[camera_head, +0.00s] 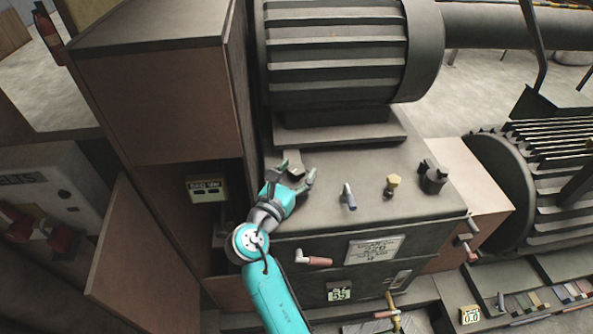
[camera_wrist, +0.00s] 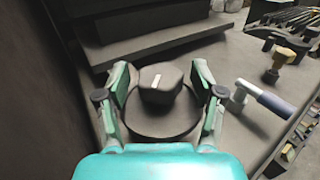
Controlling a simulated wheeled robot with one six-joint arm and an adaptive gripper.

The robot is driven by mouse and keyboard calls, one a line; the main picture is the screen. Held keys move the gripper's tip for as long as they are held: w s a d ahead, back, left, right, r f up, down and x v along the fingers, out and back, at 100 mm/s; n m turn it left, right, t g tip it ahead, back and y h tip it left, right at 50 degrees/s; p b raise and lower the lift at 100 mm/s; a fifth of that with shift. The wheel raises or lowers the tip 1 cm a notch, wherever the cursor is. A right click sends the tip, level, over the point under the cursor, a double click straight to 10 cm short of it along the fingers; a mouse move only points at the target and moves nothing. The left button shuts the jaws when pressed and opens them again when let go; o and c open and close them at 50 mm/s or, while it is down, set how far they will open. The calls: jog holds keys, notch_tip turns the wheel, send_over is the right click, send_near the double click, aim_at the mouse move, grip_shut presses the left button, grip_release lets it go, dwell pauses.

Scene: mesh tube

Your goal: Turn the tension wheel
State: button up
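A dark knob (camera_wrist: 162,84) with a white mark on its top stands on a round dark base (camera_wrist: 158,120) on the machine's top. My gripper (camera_head: 297,172) is over the top's left part. In the wrist view its teal fingers are spread, one on each side of the knob, with narrow gaps showing. In the head view the knob (camera_head: 295,158) is partly hidden by my fingers. No label names a tension wheel, so I cannot tell whether this knob is it.
To the right stand a grey-handled lever (camera_head: 349,197), a yellow knob (camera_head: 393,181) and a black knob (camera_head: 433,178). A crank with a reddish handle (camera_head: 316,261) is on the front face. A ribbed motor (camera_head: 335,50) rises behind; a cabinet (camera_head: 160,110) is close left.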

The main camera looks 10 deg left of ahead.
aim_at(293, 176)
jog(key=v, duration=0.7)
jog(key=shift+s+a, duration=0.1)
jog(key=shift+s, duration=0.1)
jog(key=d+f+n+y, duration=0.1)
jog(key=y, duration=0.1)
jog(key=d+f+n+y, duration=0.1)
jog(key=n+y, duration=0.1)
jog(key=shift+d+f, duration=0.15)
jog(key=shift+d, duration=0.15)
jog(key=s+n+y, duration=0.1)
jog(key=s+d+r+n+y, duration=0.1)
jog(key=y, duration=0.1)
jog(key=d+r+n+y, duration=0.1)
jog(key=y, duration=0.1)
jog(key=shift+s, duration=0.4)
jog(key=shift+s+r, duration=0.1)
jog(key=shift+r, duration=0.1)
jog(key=x, duration=1)
jog(key=shift+w+a+r, duration=0.1)
jog(key=shift+w+r, duration=0.05)
jog(key=shift+w, duration=0.15)
jog(key=c, duration=1.2)
